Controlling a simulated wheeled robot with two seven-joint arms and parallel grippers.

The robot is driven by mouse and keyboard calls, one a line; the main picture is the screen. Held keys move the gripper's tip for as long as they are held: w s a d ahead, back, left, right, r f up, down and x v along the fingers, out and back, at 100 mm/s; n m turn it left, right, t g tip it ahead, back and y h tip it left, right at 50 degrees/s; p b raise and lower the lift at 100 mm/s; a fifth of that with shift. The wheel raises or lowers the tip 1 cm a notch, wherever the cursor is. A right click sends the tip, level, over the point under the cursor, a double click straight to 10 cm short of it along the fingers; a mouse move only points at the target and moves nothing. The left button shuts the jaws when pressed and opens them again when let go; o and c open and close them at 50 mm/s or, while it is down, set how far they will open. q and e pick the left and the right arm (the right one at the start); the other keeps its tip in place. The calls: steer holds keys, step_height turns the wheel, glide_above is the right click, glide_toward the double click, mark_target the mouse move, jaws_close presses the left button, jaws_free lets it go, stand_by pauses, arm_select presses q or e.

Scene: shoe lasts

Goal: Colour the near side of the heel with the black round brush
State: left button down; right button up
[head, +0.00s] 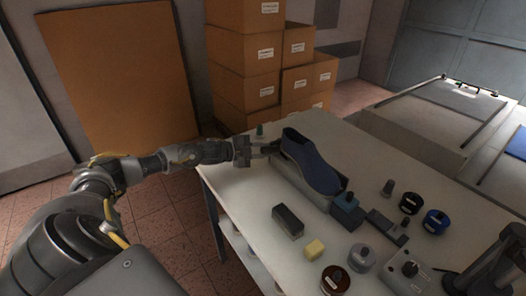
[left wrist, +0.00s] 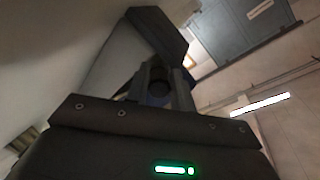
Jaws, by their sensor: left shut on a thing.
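A dark blue shoe (head: 318,168) lies on a grey stand (head: 300,184) on the white table, its toe pointing toward the front right. Its heel end is at the back left, next to my left gripper (head: 262,150). That gripper reaches in level from the left and is shut on a dark, thin thing, likely the black round brush. In the left wrist view the dark round end of the brush (left wrist: 160,88) shows between the fingers. A black block shape, likely the heel (left wrist: 158,32), shows beyond it. I cannot tell whether the brush touches the heel.
Cardboard boxes (head: 246,60) stand behind the table.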

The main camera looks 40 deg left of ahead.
arm_select(q)
steer(key=s+p, duration=0.1)
steer(key=s, duration=0.1)
steer(key=s+a+p, duration=0.1)
steer(key=s, duration=0.1)
steer(key=shift+s+a+r, duration=0.15)
steer(key=shift+s, duration=0.05)
steer(key=shift+s+a, duration=0.2)
steer(key=shift+s, duration=0.35)
steer(key=s+p, duration=0.2)
steer(key=shift+s+a+p, duration=0.2)
steer(key=shift+a+p, duration=0.1)
steer(key=shift+a, duration=0.05)
steer(key=shift+s+a, duration=0.1)
steer(key=shift+s, duration=0.15)
steer(key=shift+f, duration=0.2)
